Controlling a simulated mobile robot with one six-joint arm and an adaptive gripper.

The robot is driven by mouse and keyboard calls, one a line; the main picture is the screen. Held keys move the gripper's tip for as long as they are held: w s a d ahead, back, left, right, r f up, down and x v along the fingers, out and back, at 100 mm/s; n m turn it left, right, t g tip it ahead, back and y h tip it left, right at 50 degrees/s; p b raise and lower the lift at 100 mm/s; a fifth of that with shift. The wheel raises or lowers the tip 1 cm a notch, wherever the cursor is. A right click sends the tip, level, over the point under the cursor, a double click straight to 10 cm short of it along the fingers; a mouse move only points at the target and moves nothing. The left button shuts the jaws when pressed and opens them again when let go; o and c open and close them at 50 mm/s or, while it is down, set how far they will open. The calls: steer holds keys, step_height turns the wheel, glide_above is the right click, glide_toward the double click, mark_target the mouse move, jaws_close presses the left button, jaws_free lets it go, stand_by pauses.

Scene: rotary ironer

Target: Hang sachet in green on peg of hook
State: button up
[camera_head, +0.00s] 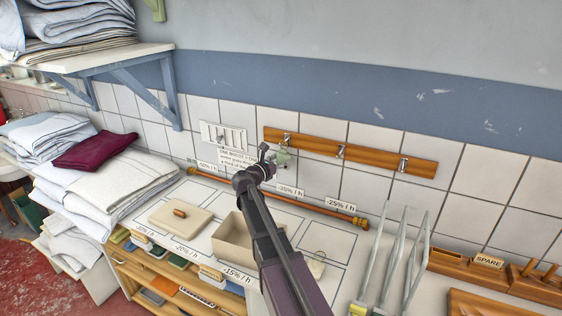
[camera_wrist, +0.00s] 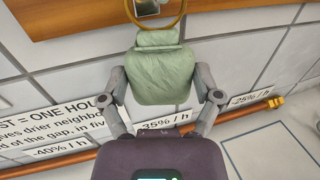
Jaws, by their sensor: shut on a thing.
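The green sachet (camera_wrist: 160,78) is a soft pad with a stitched top band and a tan ring (camera_wrist: 184,18) above it. My gripper (camera_wrist: 162,88) is shut on its sides, one finger on each edge. In the head view the sachet (camera_head: 283,158) is small, partly hidden behind my gripper (camera_head: 270,163), just below the left hook (camera_head: 286,140) on the wooden rail (camera_head: 315,146). In the wrist view the ring frames a metal piece of that hook (camera_wrist: 147,7). I cannot tell whether the ring is over the peg or in front of it.
Two more hooks sit rightward, a middle one (camera_head: 340,152) and a right one (camera_head: 403,164). A copper pipe (camera_head: 320,211) runs along the wall below. A wire rack (camera_head: 400,265), an open box (camera_head: 232,242) and folded linen (camera_head: 125,182) stand on the counter.

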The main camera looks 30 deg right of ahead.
stand_by(0.4)
steer(key=o, duration=0.7)
steer(key=v, duration=1.2)
steer(key=shift+s, duration=0.1)
stand_by(0.4)
